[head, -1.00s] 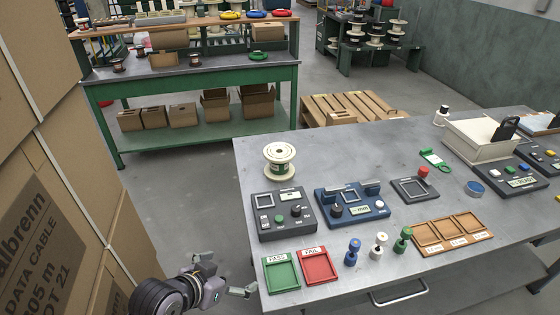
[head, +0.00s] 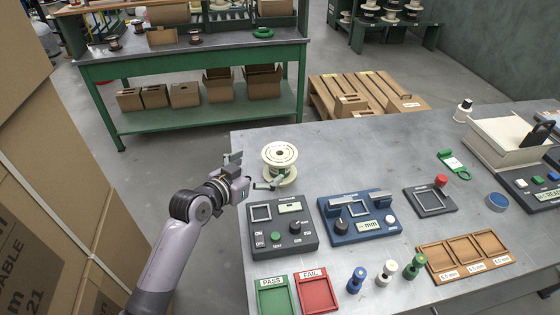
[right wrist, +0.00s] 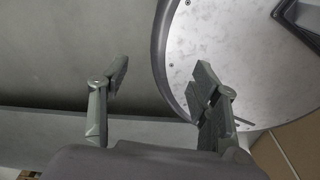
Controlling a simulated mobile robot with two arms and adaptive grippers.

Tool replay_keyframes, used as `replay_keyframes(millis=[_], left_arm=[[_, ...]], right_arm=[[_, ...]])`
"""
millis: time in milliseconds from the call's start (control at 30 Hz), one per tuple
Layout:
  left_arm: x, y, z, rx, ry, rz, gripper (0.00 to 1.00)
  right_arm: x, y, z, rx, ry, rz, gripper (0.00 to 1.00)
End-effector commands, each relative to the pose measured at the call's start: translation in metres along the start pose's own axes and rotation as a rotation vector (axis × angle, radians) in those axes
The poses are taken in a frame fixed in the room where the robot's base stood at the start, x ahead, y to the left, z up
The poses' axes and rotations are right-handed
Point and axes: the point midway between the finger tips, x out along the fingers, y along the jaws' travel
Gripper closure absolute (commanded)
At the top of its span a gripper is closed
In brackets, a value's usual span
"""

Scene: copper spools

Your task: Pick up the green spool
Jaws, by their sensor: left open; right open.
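A small green spool (head: 414,266) stands at the right of a row of small spools, beside a white one (head: 386,272) and a blue one (head: 357,279). A larger cream spool (head: 281,154), with some green between its flanges, stands near the table's left edge. My left gripper (head: 249,172) is open just left of this larger spool. One finger is at its lower left side; I cannot tell if it touches. The small green spool is well to the right of this gripper. My right gripper (right wrist: 160,80) is open and empty in the right wrist view, with no spool there.
On the grey table (head: 340,160) are a dark meter box (head: 282,228), a blue device (head: 360,218), green and red trays (head: 314,290) and a wooden three-part tray (head: 466,256). Cardboard boxes (head: 60,180) rise at the left. The table behind the devices is mostly clear.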

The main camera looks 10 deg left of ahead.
Motion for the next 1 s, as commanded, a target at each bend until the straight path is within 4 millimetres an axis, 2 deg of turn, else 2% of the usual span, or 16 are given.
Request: replay_keyframes(millis=[100,200,333,433,567,800,1000], left_arm=[[0.026,0.000,-0.002,-0.003,0.001,0.001,0.00],[0.042,0.000,-0.001,-0.002,0.000,0.000,0.00],[0.053,0.000,-0.001,0.000,-0.001,0.000,0.00],[0.057,0.000,0.000,0.000,-0.002,0.000,0.00],[0.069,-0.002,-0.003,-0.001,-0.001,0.000,0.00],[0.100,-0.004,-0.002,-0.001,-0.001,0.000,0.00],[0.108,-0.004,-0.001,0.001,-0.002,0.000,0.00]], right_arm=[[-0.005,0.003,0.004,-0.002,-0.005,0.003,0.43],[-0.006,0.005,-0.006,-0.002,0.010,0.006,0.43],[-0.007,0.009,-0.029,-0.002,0.046,0.010,0.43],[-0.008,0.010,-0.038,-0.002,0.060,0.012,0.43],[-0.013,0.010,-0.036,-0.002,0.055,0.011,0.43],[-0.017,0.005,-0.020,0.000,0.030,0.006,0.43],[-0.017,0.002,-0.017,0.002,0.026,0.002,0.43]])
